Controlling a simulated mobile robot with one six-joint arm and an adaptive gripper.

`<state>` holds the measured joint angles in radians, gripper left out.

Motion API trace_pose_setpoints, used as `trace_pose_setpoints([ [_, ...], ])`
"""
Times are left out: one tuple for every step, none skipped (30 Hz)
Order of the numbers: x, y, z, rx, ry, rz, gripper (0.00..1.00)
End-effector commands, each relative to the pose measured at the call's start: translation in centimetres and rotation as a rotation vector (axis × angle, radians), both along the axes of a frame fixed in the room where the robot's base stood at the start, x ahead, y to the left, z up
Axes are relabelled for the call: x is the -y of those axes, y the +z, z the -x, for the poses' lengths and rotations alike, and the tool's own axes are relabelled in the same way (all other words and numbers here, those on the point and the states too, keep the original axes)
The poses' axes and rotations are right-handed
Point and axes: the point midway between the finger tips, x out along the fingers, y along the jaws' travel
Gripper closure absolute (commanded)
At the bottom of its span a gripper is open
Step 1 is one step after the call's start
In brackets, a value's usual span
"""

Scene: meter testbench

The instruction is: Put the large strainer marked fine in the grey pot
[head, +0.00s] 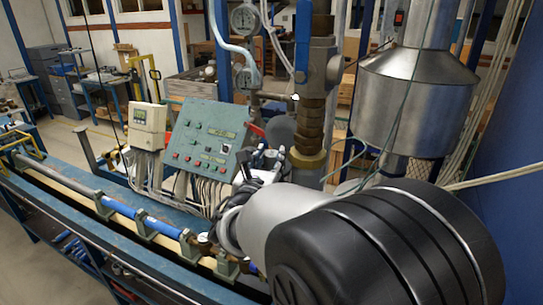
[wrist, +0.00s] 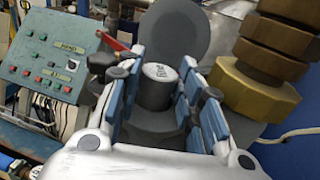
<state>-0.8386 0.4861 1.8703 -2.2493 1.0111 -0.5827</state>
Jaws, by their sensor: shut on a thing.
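My gripper (wrist: 160,95) is shut on a dark grey cylinder with a pale round top, apparently the strainer (wrist: 160,73); its blue-padded fingers stand on either side. Dark writing is on the top, too blurred to read surely. A large grey disc (wrist: 178,38) stands tilted just behind it. A grey rounded surface (wrist: 150,138) shows below the cylinder between the fingers; I cannot tell whether it is the grey pot. In the head view my gripper (head: 263,162) is beside the green panel and mostly hidden by my arm; the grey disc (head: 281,128) shows behind it.
A green control panel (head: 208,135) and a pale meter box (head: 147,123) stand left. A red bar (wrist: 113,42) lies close left of the fingers. A brass fitting (wrist: 262,75) on a vertical pipe is close right. A large metal vessel (head: 412,100) stands further right.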

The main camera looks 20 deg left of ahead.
Motion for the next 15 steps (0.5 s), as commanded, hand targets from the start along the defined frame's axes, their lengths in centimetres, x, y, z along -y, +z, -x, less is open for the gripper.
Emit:
trace_pose_setpoints([
  [-0.01, 0.08, 0.0, 0.001, 0.0, 0.0, 0.92],
  [-0.01, 0.09, 0.0, 0.001, 0.0, 0.0, 0.92],
  [-0.01, 0.09, 0.0, 0.001, 0.0, 0.0, 0.92],
  [-0.01, 0.09, 0.0, 0.001, 0.0, 0.0, 0.92],
  [-0.01, 0.1, 0.0, 0.001, 0.0, 0.0, 0.92],
  [-0.01, 0.09, 0.0, 0.001, 0.0, 0.0, 0.92],
  [-0.01, 0.08, 0.0, 0.001, 0.0, 0.0, 0.92],
  [-0.01, 0.06, 0.0, 0.001, 0.0, 0.0, 0.92],
  [-0.01, 0.02, 0.0, 0.001, 0.0, 0.0, 0.92],
  [-0.01, -0.02, 0.0, 0.001, 0.0, 0.0, 0.92],
  [-0.01, -0.07, -0.01, 0.001, 0.0, 0.0, 0.92],
  [-0.01, -0.14, -0.01, 0.001, 0.0, 0.0, 0.92],
  [-0.01, -0.2, -0.01, 0.001, 0.0, 0.0, 0.92],
  [-0.01, -0.26, -0.01, 0.001, 0.0, 0.0, 0.92],
  [-0.01, -0.35, -0.01, 0.001, 0.0, 0.0, 0.92],
])
